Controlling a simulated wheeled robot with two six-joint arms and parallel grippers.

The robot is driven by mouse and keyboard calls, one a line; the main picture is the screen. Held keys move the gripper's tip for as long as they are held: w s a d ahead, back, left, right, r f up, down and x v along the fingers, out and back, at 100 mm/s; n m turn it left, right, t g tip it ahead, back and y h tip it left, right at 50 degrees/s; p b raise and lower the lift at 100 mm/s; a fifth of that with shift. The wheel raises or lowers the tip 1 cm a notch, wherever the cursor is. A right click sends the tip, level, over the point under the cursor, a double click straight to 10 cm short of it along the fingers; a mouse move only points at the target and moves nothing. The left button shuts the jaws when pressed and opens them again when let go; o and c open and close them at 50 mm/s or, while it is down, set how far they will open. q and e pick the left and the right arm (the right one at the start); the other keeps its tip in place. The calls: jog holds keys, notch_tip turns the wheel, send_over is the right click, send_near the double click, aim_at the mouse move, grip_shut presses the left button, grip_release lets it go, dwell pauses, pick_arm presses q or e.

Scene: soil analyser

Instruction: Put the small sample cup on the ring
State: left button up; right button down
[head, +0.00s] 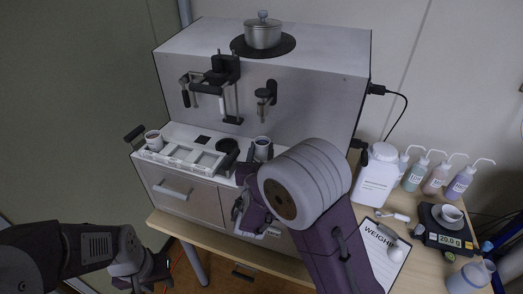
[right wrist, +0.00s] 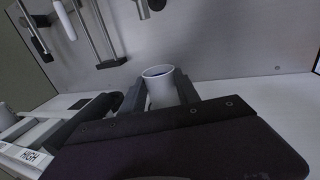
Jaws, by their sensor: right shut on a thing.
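The small sample cup (head: 262,142) is white with dark contents, at the right end of the analyser's front ledge. In the right wrist view the cup (right wrist: 160,74) stands roughly upright between the fingers of my right gripper (right wrist: 160,92), which is shut on it. A black round holder (head: 228,146), which looks like the ring, sits just left of the cup; the cup is beside it, not on it. My left gripper (head: 152,277) is low at the left, away from the analyser; its fingers are unclear.
Another cup (head: 153,140) stands at the ledge's left end, beside pale trays (head: 181,153). Probe arms (head: 222,78) hang above the ledge. A pot (head: 263,33) sits on top of the analyser. Bottles (head: 436,177) and a scale (head: 440,223) stand right on the table.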

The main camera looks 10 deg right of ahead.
jog(key=shift+s, duration=0.1)
jog(key=shift+f+b, duration=0.2)
jog(key=shift+b, duration=0.1)
jog(key=c, duration=0.9)
grip_release()
jog(key=shift+r, duration=0.1)
jog(key=shift+r+p, duration=0.3)
jog(key=shift+p, duration=0.1)
jog(key=v, duration=0.2)
jog(key=b+v, duration=0.1)
jog(key=v, duration=0.3)
jog(key=shift+s+a+f, duration=0.2)
jog(key=shift+a+f, duration=0.05)
jog(key=shift+a, duration=0.05)
jog(key=b+v, duration=0.4)
jog(key=b, duration=0.2)
jog(key=shift+s+f, duration=0.15)
jog(key=shift+s, duration=0.25)
jog(key=shift+s+a, duration=0.1)
jog(key=shift+s, duration=0.2)
jog(key=shift+r, duration=0.25)
